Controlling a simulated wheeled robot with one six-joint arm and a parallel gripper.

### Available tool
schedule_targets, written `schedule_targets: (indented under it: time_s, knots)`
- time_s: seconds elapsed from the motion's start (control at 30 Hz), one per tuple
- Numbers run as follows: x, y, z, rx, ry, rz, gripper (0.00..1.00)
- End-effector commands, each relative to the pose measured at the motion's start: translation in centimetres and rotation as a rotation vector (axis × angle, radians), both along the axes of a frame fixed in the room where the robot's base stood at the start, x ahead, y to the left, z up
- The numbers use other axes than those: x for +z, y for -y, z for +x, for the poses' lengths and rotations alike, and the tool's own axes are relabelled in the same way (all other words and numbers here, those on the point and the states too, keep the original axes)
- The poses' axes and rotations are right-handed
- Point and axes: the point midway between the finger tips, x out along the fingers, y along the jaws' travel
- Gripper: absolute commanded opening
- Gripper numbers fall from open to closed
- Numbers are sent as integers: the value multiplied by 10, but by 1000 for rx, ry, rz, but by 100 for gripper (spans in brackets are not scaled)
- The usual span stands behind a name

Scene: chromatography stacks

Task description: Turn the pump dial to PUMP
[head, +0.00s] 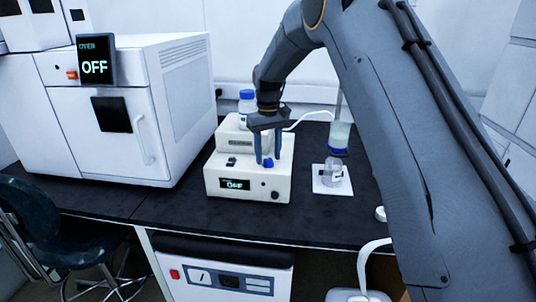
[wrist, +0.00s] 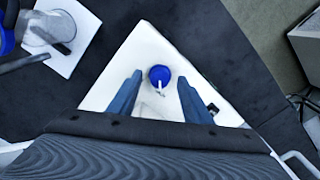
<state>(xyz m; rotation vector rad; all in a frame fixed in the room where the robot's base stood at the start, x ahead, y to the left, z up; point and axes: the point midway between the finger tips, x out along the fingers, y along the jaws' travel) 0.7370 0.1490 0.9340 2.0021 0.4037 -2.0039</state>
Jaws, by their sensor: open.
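The pump (head: 222,187) is a cream box on the black bench, and its small display (head: 235,184) reads OFF. Its blue dial (head: 268,163) sits on top, toward the front right. In the wrist view the round blue dial (wrist: 159,74) has a white pointer mark running toward the bottom of the picture. My gripper (head: 267,158) is over the pump, pointing down, with its fingers apart around the dial. In the wrist view my gripper (wrist: 159,82) shows one finger on each side of the dial, with a gap on both sides.
A large white oven (head: 170,120) with a display reading OFF stands to the left. A blue-capped bottle (head: 247,100) is behind the pump. A glass flask (head: 333,172) stands on a white pad to the right. Bare black bench (head: 180,210) lies in front of the pump.

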Motion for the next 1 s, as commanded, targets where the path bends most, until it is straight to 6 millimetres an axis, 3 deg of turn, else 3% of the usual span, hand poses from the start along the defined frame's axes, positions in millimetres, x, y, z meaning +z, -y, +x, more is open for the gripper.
schedule_targets:
  time_s: [0.37,0.63,1.0]
  knots:
    - [-9,0,0,0,0,0,45]
    - [-8,0,0,0,0,0,4]
    - [-8,0,0,-63,1,0,4]
